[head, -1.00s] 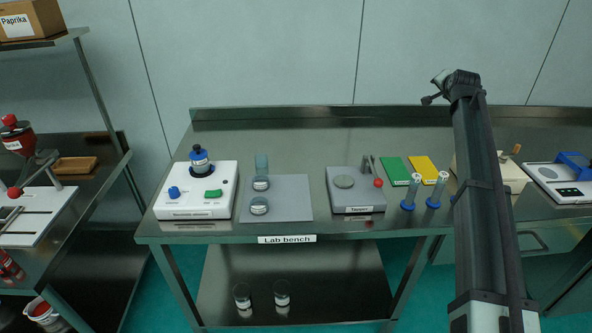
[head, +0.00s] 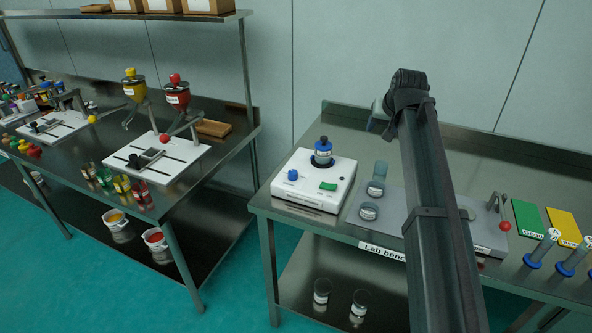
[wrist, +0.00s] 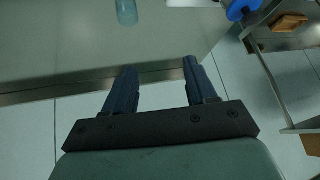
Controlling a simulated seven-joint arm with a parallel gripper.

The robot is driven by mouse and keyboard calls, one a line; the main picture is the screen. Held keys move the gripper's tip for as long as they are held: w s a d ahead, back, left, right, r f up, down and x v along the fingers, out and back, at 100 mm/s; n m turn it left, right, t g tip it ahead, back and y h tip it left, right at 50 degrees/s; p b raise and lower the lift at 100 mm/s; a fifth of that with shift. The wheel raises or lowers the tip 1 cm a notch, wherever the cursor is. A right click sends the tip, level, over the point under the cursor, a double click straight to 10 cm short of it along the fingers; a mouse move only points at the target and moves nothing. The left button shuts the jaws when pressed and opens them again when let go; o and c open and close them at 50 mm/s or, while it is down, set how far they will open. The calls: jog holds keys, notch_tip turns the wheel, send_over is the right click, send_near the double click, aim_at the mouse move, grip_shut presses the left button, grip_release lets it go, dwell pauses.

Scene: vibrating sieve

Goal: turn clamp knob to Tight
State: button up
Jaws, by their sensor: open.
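A white sieve shaker (head: 310,196) stands at the left end of the lab bench. On its front are a blue knob (head: 293,175) and a green switch (head: 328,187). A blue-banded container (head: 322,157) with a dark round knob (head: 323,140) on top sits upright in it. I cannot tell which knob is the clamp knob, and its marks are too small to read. My gripper (wrist: 160,88) is open and empty, above the bench's edge in the wrist view. A blue round part (wrist: 240,9) shows at that view's top right, apart from my fingers.
Glass jars (head: 375,187) stand on a grey mat right of the shaker. My arm hides part of the tapper (head: 490,230). Green (head: 528,219) and yellow (head: 563,226) cards lie further right. A second bench with hoppers (head: 175,95) stands left across a floor gap.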

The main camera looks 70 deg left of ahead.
aim_at(293, 172)
jog(key=s+a+f+n+g+h, duration=0.15)
jog(key=s+n, duration=0.45)
jog(key=s, duration=1.8)
jog(key=shift+g+h, duration=0.35)
jog(key=x, duration=1.3)
jog(key=shift+a+f, duration=0.15)
jog(key=shift+a, duration=0.3)
jog(key=c, duration=1)
